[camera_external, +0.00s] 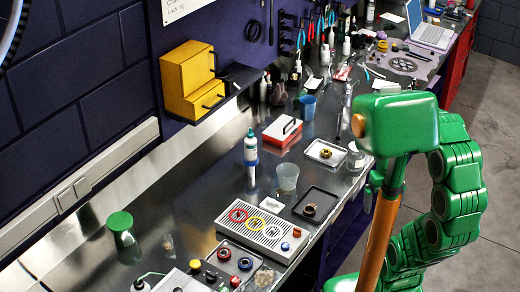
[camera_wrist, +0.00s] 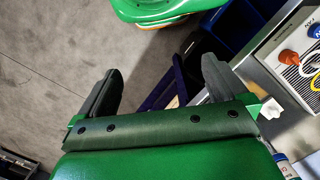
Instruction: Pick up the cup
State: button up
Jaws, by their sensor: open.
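Cup-like vessels stand on the metal bench in the external view; I cannot tell which one is meant. A blue cup (camera_external: 307,107) is by the red-and-white box. A translucent cup (camera_external: 287,177) stands upright near the middle. A green cup-shaped object (camera_external: 122,228) stands at the left by the wall. My gripper (camera_wrist: 160,68) is open and empty in the wrist view, its two dark fingers wide apart over floor beside the bench. In the external view it is mostly hidden behind my arm. No cup is clearly visible in the wrist view.
A slotted panel with coloured rings (camera_external: 262,230), a dark tray (camera_external: 316,204), a lighter tray (camera_external: 326,153) and a white bottle (camera_external: 251,150) crowd the bench (camera_external: 215,190). A yellow cabinet (camera_external: 188,82) hangs on the wall. The concrete floor (camera_external: 495,150) at right is clear.

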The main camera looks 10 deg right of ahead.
jog(key=w+a+r+m+y, duration=0.3)
jog(key=w+a+m+y, duration=0.55)
jog(key=w+a, duration=0.6)
jog(key=w+m+t+y, duration=0.5)
jog(key=w+m, duration=0.7)
jog(key=w, duration=0.4)
send_near(287, 174)
jog(key=s+a+r, duration=0.2)
jog(key=shift+s+a+r, duration=0.35)
jog(key=shift+s+r, duration=0.05)
jog(key=shift+a+f, duration=0.15)
jog(key=shift+f, duration=0.45)
jog(key=shift+x, duration=3.75)
jog(key=shift+w, duration=0.15)
